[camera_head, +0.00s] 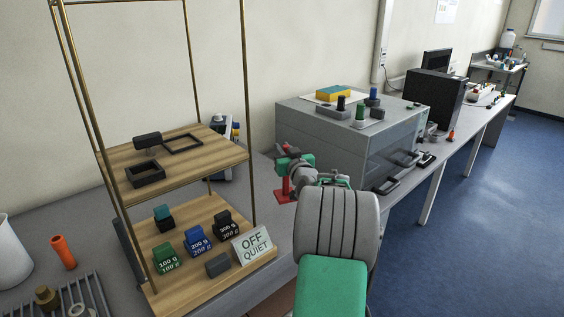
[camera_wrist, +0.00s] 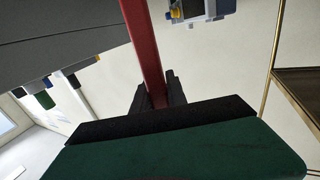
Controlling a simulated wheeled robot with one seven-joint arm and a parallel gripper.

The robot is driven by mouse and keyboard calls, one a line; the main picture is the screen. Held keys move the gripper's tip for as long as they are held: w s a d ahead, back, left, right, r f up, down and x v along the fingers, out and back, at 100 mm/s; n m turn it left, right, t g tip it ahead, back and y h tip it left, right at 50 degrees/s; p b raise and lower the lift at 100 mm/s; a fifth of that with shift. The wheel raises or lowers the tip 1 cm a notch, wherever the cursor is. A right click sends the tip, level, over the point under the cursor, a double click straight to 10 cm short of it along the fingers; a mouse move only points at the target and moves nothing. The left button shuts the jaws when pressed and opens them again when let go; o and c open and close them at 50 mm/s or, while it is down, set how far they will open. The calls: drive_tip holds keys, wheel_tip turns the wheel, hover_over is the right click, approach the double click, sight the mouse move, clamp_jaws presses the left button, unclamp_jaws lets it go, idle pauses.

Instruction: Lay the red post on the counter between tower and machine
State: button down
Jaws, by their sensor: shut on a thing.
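The red post (camera_head: 285,187) stands about upright in the gap between tower and machine, with a flat red foot low down. My gripper (camera_head: 287,167) is shut around it above the foot. In the wrist view the red post (camera_wrist: 146,45) runs from the top edge down between the two dark fingers of my gripper (camera_wrist: 161,92). The wooden-shelved tower (camera_head: 205,157) with brass rods is on the left, the grey machine (camera_head: 335,140) on the right. Grey counter (camera_head: 262,172) shows between them. I cannot tell whether the foot touches the counter.
A yellow box (camera_head: 333,93) and several small parts stand on the machine. A blue-and-grey device (camera_head: 222,130) is behind the tower. An orange tube (camera_head: 63,252) stands at lower left.

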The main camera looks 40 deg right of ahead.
wheel_tip(320, 180, down, 7)
drive_tip(key=w+d+p, duration=0.1)
drive_tip(key=w, duration=0.1)
drive_tip(key=shift+w+d, duration=0.25)
drive_tip(key=shift+d, duration=0.15)
drive_tip(key=c, duration=1.3)
unclamp_jaws()
drive_tip(key=shift+r, duration=0.1)
drive_tip(key=b+v, duration=0.2)
drive_tip(key=v, duration=1)
